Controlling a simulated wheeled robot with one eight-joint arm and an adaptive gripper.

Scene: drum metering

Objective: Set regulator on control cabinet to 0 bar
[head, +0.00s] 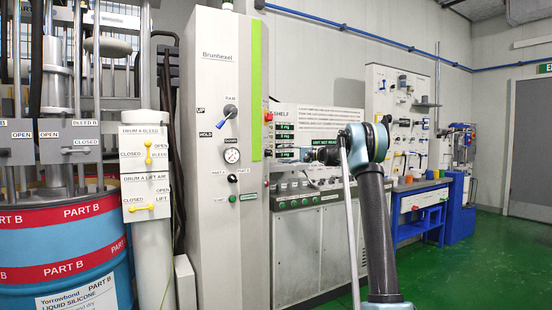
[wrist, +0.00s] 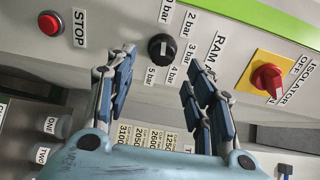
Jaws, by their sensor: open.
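The regulator knob (wrist: 161,47) is a round black knob on a pale panel in the wrist view. Bar labels from 2 to 5 sit around it, and one label above is only partly legible. A pale mark shows on its face, but I cannot tell which label it points to. My gripper (wrist: 160,72) is open and empty, with one finger to the left of the knob and one to the right, apart from it. The control cabinet (head: 212,90) is tall and white with a green stripe in the head view. My gripper also shows there (head: 322,155), right of the cabinet.
A red STOP button (wrist: 49,23) lies left of the knob, and a red isolator switch (wrist: 267,79) on a yellow plate lies right. The head view shows a blue-and-red drum (head: 65,255) at left, a blue bench (head: 418,198) at right, and open green floor (head: 470,250).

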